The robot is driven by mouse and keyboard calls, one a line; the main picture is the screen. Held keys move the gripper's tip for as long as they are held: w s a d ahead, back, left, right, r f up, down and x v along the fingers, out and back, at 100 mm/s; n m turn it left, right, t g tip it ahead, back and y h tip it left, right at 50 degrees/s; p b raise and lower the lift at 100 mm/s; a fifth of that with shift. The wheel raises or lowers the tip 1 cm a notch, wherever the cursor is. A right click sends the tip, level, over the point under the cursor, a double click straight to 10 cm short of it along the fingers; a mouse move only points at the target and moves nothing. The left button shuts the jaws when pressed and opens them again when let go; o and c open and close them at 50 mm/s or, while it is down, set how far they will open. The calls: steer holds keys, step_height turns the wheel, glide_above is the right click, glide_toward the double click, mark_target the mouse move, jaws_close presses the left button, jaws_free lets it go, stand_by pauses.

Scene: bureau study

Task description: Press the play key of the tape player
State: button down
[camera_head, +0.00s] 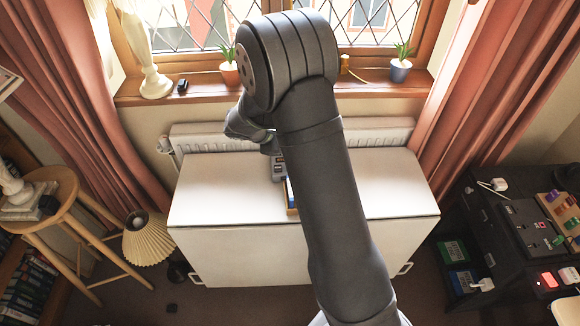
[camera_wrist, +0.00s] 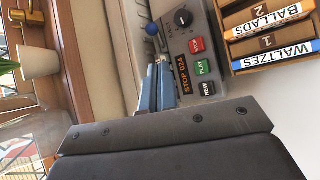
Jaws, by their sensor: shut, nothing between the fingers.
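The tape player (camera_wrist: 172,45) is a grey unit, seen sideways in the wrist view. The green key's small lettering looks like "PLAY". Beside the keys, an orange display (camera_wrist: 183,75) reads "STOP 024". My gripper (camera_wrist: 161,68) is shut and empty, its fingertips left of the display and keys in the picture. I cannot tell its height above the player. In the head view my arm hides most of the player (camera_head: 278,167).
A wooden rack (camera_wrist: 236,66) with tapes labelled "BALLADS" and "WALTZES" stands beside the player. The white cabinet top (camera_head: 220,195) is bare on the left. Potted plants stand on the windowsill (camera_head: 200,90).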

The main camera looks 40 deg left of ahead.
steer(key=shift+f, duration=0.15)
steer(key=shift+f, duration=4.3)
steer(key=shift+f, duration=0.1)
steer(key=shift+f, duration=0.3)
steer(key=shift+f, duration=0.5)
steer(key=shift+r, duration=0.95)
steer(key=shift+r, duration=2.5)
